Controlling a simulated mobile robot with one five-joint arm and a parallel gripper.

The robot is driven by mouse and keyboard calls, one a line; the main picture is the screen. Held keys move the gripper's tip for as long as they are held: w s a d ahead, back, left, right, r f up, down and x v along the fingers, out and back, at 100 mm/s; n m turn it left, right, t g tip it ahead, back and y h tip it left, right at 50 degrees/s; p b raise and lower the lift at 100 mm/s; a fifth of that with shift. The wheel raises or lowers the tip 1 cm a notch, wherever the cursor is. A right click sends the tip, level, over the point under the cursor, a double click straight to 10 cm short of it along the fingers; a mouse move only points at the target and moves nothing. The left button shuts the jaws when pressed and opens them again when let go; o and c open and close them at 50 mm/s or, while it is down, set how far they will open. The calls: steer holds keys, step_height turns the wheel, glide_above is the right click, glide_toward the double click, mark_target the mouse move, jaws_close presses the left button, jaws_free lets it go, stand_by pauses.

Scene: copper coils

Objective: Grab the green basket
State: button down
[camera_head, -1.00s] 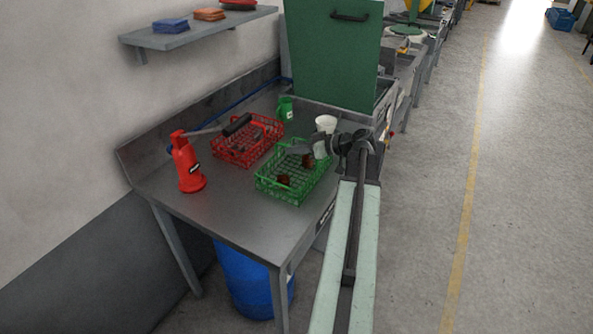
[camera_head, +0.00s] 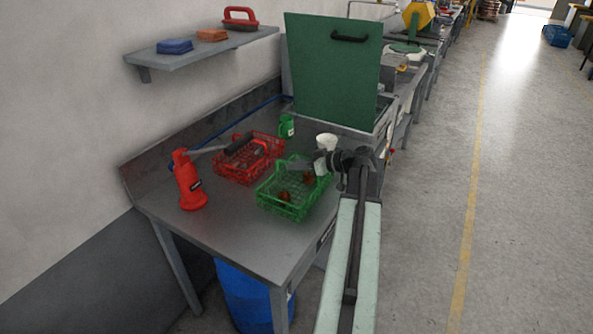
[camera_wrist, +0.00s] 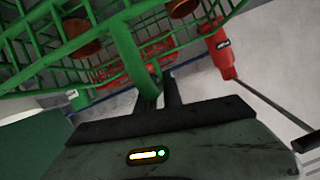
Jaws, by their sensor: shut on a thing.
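The green basket (camera_head: 290,212) is a wire-mesh crate near the right edge of the metal workbench, with a few brown-copper pieces (camera_head: 284,196) inside. It looks level and appears to rest on the bench. My gripper (camera_head: 326,165) reaches over its right side. In the wrist view, the basket (camera_wrist: 125,50) fills the upper left, and a thick green bar of it runs down between my dark fingers (camera_wrist: 160,92). My gripper is shut on this bar. The exact contact is partly hidden by the fingers and by the arm in the head view.
A red basket (camera_head: 232,170) stands just left of the green one. A red bottle (camera_head: 188,185), a green cup (camera_head: 286,127) and a white cup (camera_head: 326,141) stand nearby. A green panel (camera_head: 333,75) rises behind. The bench front (camera_head: 245,240) is bare, and the floor at right (camera_head: 530,200) is clear.

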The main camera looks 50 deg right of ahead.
steer(key=shift+r+p, duration=1.25)
steer(key=shift+r, duration=0.35)
steer(key=s+d+r+p, duration=0.1)
steer(key=s+d, duration=0.2)
steer(key=s, duration=1.2)
steer(key=shift+s+r, duration=0.25)
steer(key=shift+s, duration=0.15)
